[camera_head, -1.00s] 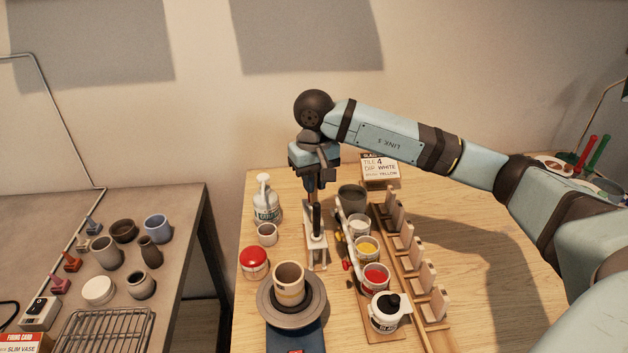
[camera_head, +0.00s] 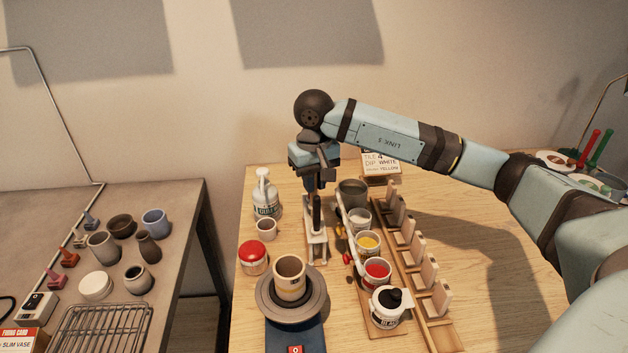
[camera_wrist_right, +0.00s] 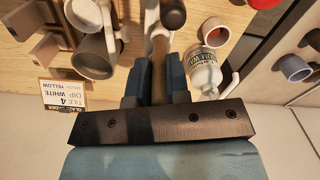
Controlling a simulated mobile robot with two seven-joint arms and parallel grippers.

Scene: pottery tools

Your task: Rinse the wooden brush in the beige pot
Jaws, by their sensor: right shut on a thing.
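My right gripper (camera_head: 315,190) points down over the white tool stand (camera_head: 316,248). Its fingers, shown in the right wrist view (camera_wrist_right: 158,88), are shut on a slim wooden handle (camera_wrist_right: 159,68), which appears to be the wooden brush. The brush's lower end is hidden in the head view. A dark-handled tool (camera_head: 317,213) stands in the rack just in front of it. A beige pot (camera_head: 290,279) stands upright on the round grey wheel, nearer me. A smaller pale beige cup (camera_head: 266,230) stands left of the rack. My left gripper is out of view.
A pump bottle (camera_head: 266,199) and red-lidded jar (camera_head: 253,257) stand left of the rack. Right of it are a grey pot (camera_head: 352,193), glaze cups (camera_head: 376,272), a black-topped jar (camera_head: 387,308) and upright tiles (camera_head: 420,268).

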